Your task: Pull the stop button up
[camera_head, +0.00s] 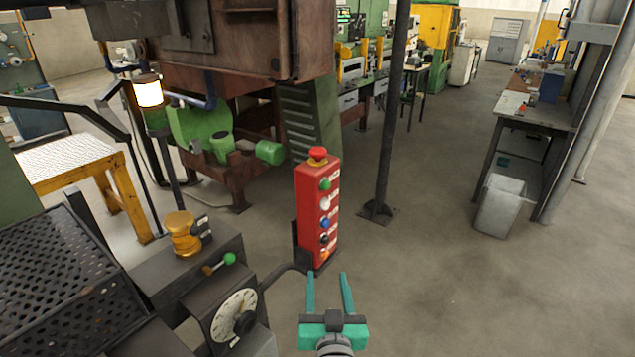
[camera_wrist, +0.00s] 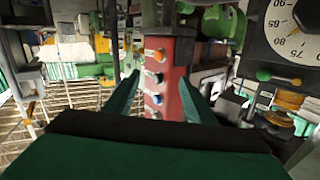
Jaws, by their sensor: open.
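The stop button (camera_head: 317,153) is a red mushroom head on a yellow collar, on top of an upright red control box (camera_head: 309,215) in the head view. The box's front carries a column of green, white, blue, black and orange buttons. My gripper (camera_head: 328,277) is open and empty, in front of the box and lower in the picture than the stop button. In the wrist view, which looks upside down, the red box (camera_wrist: 172,60) shows between and beyond the spread green fingers (camera_wrist: 159,80). The stop button does not show there.
A dark console with a round dial (camera_head: 238,315), a green-knobbed lever (camera_head: 229,259) and a yellow knob (camera_head: 181,232) stands left of my gripper. A dark post (camera_head: 388,130) rises behind the box. Open floor (camera_head: 450,290) lies to the right.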

